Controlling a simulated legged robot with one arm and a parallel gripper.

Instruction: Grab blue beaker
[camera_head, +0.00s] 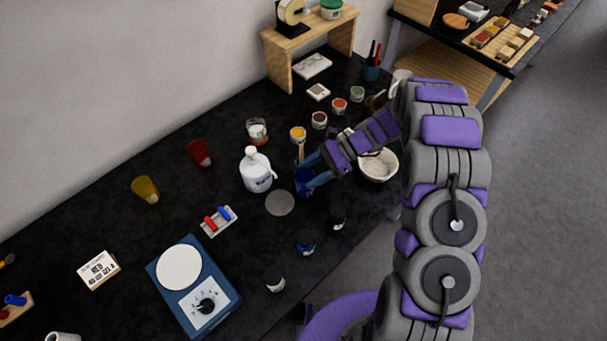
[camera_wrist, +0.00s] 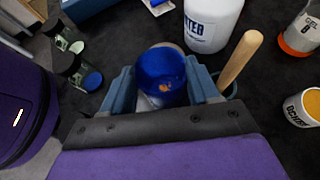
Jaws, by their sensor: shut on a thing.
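The blue beaker (camera_wrist: 162,70) is between the two fingers of my gripper (camera_wrist: 160,88) in the wrist view. Its deep blue rounded end faces the camera, and the fingers press on both sides of it. In the head view my gripper (camera_head: 307,181) is low over the black table, right of the white bottle. There the beaker is hard to tell apart from the blue fingers. I cannot tell whether it still touches the table.
A white bottle (camera_head: 256,170) stands close on the left, and a wooden handle (camera_wrist: 241,62) rises beside the right finger. A grey disc (camera_head: 279,203) lies just left of my gripper. A stone bowl (camera_head: 379,165) is to the right. Small jars (camera_head: 306,243) stand near the front edge.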

